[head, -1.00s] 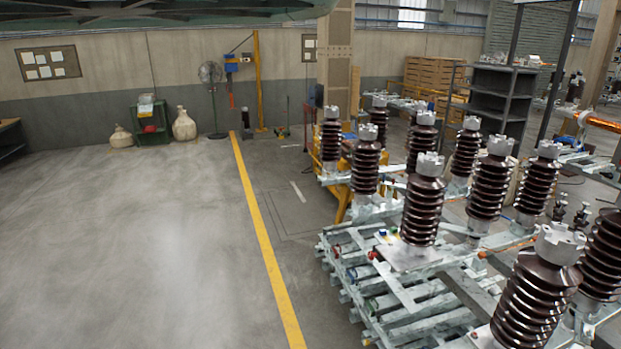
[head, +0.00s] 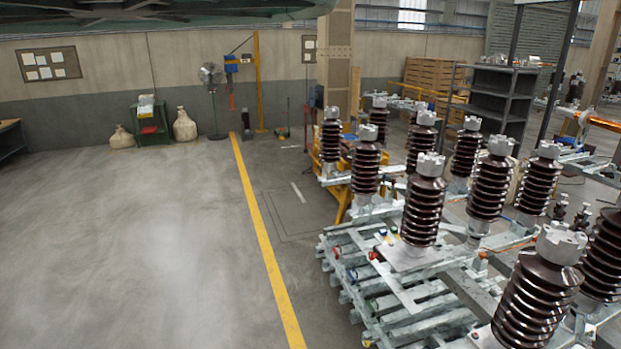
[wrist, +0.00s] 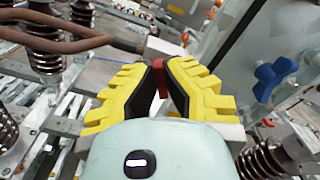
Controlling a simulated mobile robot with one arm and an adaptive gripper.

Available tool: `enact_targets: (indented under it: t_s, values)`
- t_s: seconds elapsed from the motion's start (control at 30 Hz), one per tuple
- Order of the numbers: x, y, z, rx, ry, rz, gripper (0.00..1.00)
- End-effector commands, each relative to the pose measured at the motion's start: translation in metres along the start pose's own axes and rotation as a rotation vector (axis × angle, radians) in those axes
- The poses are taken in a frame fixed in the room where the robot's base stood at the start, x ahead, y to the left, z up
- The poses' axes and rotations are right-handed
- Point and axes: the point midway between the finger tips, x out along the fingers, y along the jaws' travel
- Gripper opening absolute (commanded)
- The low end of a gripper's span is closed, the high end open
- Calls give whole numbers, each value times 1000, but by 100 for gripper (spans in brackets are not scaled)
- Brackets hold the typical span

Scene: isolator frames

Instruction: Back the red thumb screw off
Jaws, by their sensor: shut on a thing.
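In the wrist view my gripper (wrist: 160,65) has yellow stepped fingers with black pads, and their tips close on a small red part. This part is the red thumb screw (wrist: 157,79); only a narrow piece of it shows between the pads, and the rest is hidden. I cannot tell how far it is threaded in. My gripper does not show in the head view.
A blue thumb screw (wrist: 272,78) stands to the right of my gripper, by a grey plate (wrist: 240,40). A brown bar (wrist: 50,35) runs at upper left. Brown ribbed insulators (head: 424,210) crowd the galvanised frames. Open floor (head: 130,240) lies left of the yellow line.

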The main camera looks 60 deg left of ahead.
Motion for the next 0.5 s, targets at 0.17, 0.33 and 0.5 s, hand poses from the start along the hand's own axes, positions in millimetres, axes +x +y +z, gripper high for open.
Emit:
enact_targets:
  t_s: [0.17, 0.33, 0.5]
  values:
    - [0, 5, -2, -173, 1, 6, 0]
    - [0, 7, -2, -335, 0, 6, 0]
    - [0, 8, -2, -497, -2, 6, 0]
